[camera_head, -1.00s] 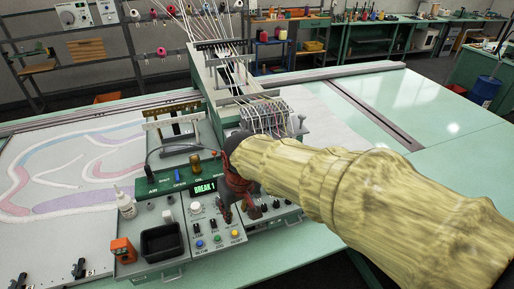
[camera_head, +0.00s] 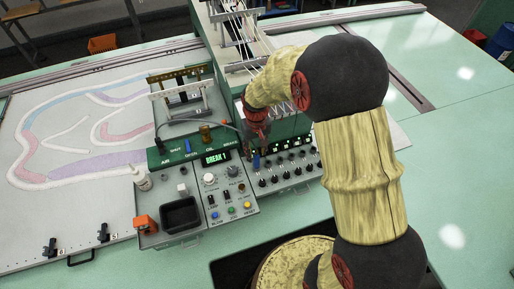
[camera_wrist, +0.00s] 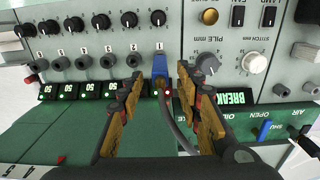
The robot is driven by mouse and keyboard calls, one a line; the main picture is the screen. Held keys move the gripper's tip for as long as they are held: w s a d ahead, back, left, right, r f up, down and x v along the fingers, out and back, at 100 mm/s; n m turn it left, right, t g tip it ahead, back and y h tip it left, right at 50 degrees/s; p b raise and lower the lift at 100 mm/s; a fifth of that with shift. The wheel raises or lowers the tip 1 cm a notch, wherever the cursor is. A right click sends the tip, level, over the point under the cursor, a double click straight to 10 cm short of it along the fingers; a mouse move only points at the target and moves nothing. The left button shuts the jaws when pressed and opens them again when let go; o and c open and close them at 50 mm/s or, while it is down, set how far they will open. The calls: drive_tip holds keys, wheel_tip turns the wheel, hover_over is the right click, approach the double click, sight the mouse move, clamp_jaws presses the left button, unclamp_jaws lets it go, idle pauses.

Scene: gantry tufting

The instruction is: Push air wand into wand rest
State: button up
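A blue nozzle-like piece (camera_wrist: 160,66), apparently the air wand, stands at the first port, by the label 1. A grey hose (camera_wrist: 181,130) runs from it between my fingers. In the head view the blue piece (camera_head: 256,162) shows just below my gripper (camera_head: 257,128). In the wrist view my gripper (camera_wrist: 158,72) is open, with a finger on each side of the blue piece and gaps beside it. I cannot tell whether the blue piece is seated in the port. I cannot pick out the wand rest with certainty.
The control panel (camera_head: 222,182) has several knobs, switches and a BREAK 1 display (camera_head: 215,157). Clear table lies right.

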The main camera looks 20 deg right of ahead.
sight(256, 161)
wheel_tip(256, 161, down, 7)
drive_tip(key=b, duration=0.4)
drive_tip(key=shift+f, duration=0.2)
drive_tip(key=shift+c, duration=1.2)
clamp_jaws()
drive_tip(key=shift+c, duration=1.6)
unclamp_jaws()
clamp_jaws()
drive_tip(key=shift+r, duration=0.3)
